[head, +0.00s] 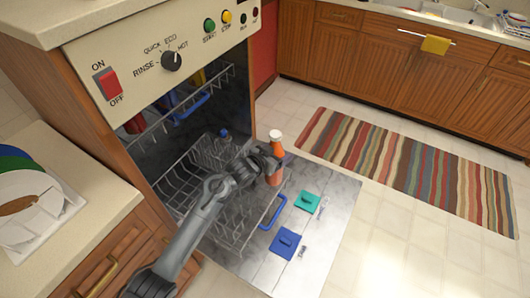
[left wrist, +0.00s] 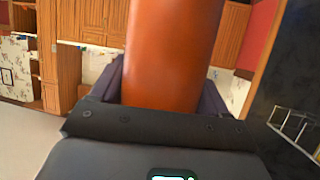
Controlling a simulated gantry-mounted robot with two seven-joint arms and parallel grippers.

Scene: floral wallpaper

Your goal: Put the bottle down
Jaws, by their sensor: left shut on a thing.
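In the left wrist view the orange bottle body (left wrist: 172,55) fills the middle, between the two dark fingers (left wrist: 165,95). I cannot tell whether the bottle's base touches the door. My right gripper is not in view.
The pulled-out lower rack (head: 180,185) with a blue handle (head: 270,213) is beside the bottle; a blue-topped item (head: 224,134) is in it. Plates (head: 28,205) stand on the left counter.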

